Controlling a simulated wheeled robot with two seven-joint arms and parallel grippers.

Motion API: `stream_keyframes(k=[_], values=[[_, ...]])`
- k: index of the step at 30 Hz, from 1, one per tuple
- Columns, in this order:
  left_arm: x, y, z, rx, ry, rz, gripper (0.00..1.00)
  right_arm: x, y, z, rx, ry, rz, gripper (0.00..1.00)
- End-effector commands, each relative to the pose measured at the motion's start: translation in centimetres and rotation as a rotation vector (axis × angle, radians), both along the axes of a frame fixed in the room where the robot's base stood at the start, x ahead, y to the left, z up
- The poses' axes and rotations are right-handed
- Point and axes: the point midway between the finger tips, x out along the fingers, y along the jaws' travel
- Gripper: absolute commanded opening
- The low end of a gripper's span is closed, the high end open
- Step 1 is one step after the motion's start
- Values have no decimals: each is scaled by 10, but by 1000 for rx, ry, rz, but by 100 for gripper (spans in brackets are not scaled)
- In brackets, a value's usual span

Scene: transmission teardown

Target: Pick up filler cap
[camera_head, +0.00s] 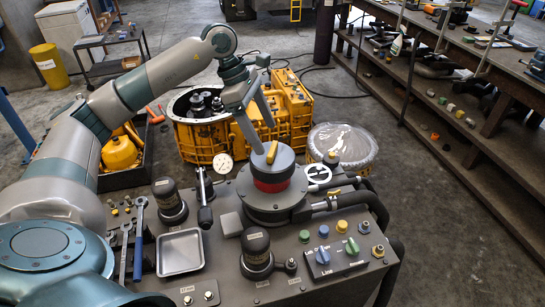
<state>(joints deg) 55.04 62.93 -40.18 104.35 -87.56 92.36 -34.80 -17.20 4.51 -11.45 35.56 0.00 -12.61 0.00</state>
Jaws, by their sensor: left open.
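My left gripper (258,122) hangs over the bench, its two long grey fingers apart and pointing down, with nothing seen between them. Its tips are close above a grey cylinder with a red band (270,185). A small upright yellow piece (272,152) stands on that cylinder's top, just below and right of the fingertips. It may be the filler cap, but I cannot tell for certain. Contact between the fingers and the yellow piece is not clear. My right gripper is not in view.
The dark bench (335,285) carries two black domed canisters, an empty metal tray (180,251), wrenches (138,240), a dial gauge (223,163) and coloured knobs. Behind it stand a yellow transmission housing (200,138) and a clear-covered yellow drum (343,145). Shelving is at right.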

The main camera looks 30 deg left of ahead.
Motion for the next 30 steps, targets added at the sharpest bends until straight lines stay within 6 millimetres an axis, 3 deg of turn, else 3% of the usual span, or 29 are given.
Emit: stream_keyframes(k=[8, 15, 30], values=[[5, -5, -14, 0, 3, 0, 78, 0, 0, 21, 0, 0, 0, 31], [10, -13, -39, -1, 4, -1, 78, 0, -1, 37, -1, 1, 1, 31], [11, -15, -48, 0, 0, 0, 78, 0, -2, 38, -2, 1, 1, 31]])
